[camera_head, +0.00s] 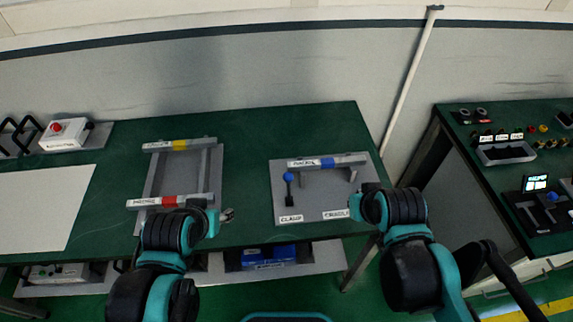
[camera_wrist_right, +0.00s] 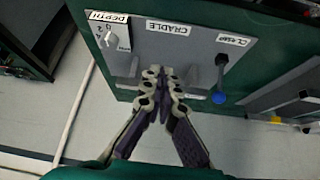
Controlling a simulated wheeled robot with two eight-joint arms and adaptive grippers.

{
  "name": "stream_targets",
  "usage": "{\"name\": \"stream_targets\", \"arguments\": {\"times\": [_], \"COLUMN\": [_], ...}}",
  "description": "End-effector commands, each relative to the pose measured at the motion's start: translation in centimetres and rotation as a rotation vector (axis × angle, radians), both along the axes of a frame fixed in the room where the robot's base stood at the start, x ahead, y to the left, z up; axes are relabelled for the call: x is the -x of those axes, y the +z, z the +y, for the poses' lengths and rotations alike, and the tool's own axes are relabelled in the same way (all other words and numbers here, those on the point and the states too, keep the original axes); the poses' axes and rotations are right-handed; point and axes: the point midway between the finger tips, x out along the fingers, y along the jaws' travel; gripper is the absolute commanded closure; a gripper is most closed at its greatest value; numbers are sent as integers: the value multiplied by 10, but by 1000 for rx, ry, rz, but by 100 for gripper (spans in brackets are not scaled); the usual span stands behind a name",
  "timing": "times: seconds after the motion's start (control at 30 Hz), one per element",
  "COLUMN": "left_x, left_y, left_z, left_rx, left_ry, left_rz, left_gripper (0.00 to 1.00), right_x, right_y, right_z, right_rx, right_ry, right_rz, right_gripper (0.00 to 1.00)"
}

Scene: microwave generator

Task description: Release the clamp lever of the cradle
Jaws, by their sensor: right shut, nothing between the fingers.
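The cradle is a grey plate (camera_head: 310,200) on the right part of the green table, with "CLAMP" and "CRADLE" labels. A bar with a blue band (camera_head: 327,162) lies across its far side. The clamp lever (camera_head: 289,180) stands up at the plate's left, with a blue knob on top; it also shows in the right wrist view (camera_wrist_right: 219,88). My right gripper (camera_wrist_right: 163,74) is shut and empty over the cradle, apart from the lever. In the head view my arm hides it. My left gripper (camera_head: 227,215) is near the table's front edge, mostly hidden by its wrist.
A grey frame (camera_head: 149,185) with yellow-banded and red-banded bars stands left of the cradle. A white box with a red button (camera_head: 68,135) is at far left. A second bench (camera_head: 455,135) stands right, beyond a gap.

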Motion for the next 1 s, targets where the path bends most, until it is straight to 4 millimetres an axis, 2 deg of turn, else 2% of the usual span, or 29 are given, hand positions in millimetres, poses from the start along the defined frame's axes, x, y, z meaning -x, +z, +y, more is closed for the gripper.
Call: {"name": "stream_targets", "arguments": {"times": [0.03, 0.13, 0.4, 0.6, 0.7, 0.8, 1.0], "left_x": [0, 0, 0, 0, 0, 0, 0], "left_y": [12, 26, 62, 85, 93, 98, 101], "left_z": [0, 0, 0, 0, 0, 0, 0], "left_rx": [0, 0, 0, 0, 0, 0, 0], "left_ry": [0, 0, 0, 0, 0, 0, 0], "left_rz": [0, 0, 0, 0, 0, 0, 0], "left_gripper": [51, 51, 51, 51, 51, 51, 51], "right_x": [-12, -36, -99, -139, -152, -160, -166], "right_y": [17, 36, 64, 64, 60, 55, 49], "right_z": [8, 25, 82, 129, 148, 161, 172], "right_rx": [-1, -1, 9, 24, 32, 39, 43], "right_ry": [18, 52, 142, 203, 225, 240, 252], "right_rz": [19, 63, 184, 266, 298, 320, 338], "right_gripper": [100, 100, 100, 100, 100, 100, 100]}}
